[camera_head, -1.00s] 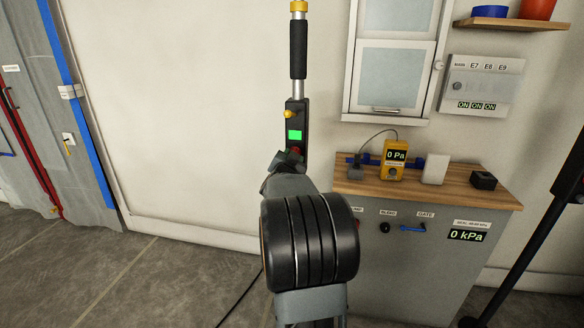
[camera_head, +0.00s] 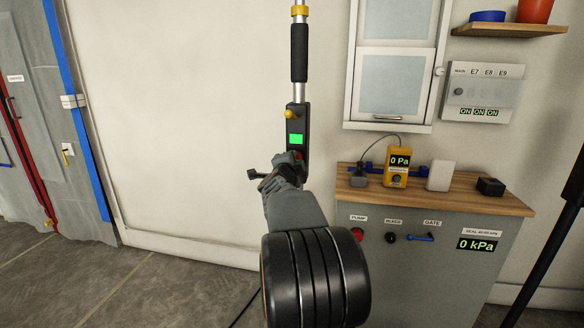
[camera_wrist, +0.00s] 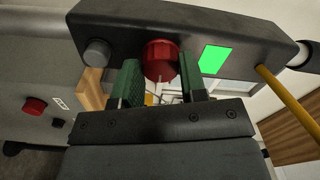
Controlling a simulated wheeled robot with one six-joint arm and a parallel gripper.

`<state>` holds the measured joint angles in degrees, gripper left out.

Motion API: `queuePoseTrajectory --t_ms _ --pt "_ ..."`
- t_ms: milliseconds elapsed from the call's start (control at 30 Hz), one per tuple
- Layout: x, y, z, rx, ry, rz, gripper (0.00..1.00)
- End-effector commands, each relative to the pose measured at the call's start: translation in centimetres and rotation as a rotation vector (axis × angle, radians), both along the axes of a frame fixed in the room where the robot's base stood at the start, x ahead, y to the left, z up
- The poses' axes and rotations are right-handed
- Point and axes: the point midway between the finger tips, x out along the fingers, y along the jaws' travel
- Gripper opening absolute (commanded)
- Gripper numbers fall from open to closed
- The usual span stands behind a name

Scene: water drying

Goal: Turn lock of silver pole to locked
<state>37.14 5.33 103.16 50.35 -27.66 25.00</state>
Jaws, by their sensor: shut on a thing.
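The silver pole (camera_head: 300,36) stands upright with a black foam grip, a yellow collar and a dark lock box (camera_head: 297,123) low on it. The box carries a lit green screen (camera_head: 296,139), which also shows in the wrist view (camera_wrist: 214,59), and a red knob (camera_wrist: 161,60). My gripper (camera_wrist: 160,70) has its green-padded fingers on either side of the knob and is shut on it. In the head view my gripper (camera_head: 288,165) covers the lower box, and only a bit of red shows. The lock's state cannot be read.
A grey cabinet with a wooden top (camera_head: 510,203) stands close on the right, holding a yellow gauge (camera_head: 397,167) and small boxes. A dark slanted pole (camera_head: 545,250) is at far right. Floor at left is clear.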

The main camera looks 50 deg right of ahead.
Motion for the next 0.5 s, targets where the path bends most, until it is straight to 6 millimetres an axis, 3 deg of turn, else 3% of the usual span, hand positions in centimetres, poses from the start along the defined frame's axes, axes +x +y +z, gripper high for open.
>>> queuePoseTrajectory --t_ms 500 --pt "-0.07 -0.06 -0.01 0.038 -0.060 -0.002 0.15"
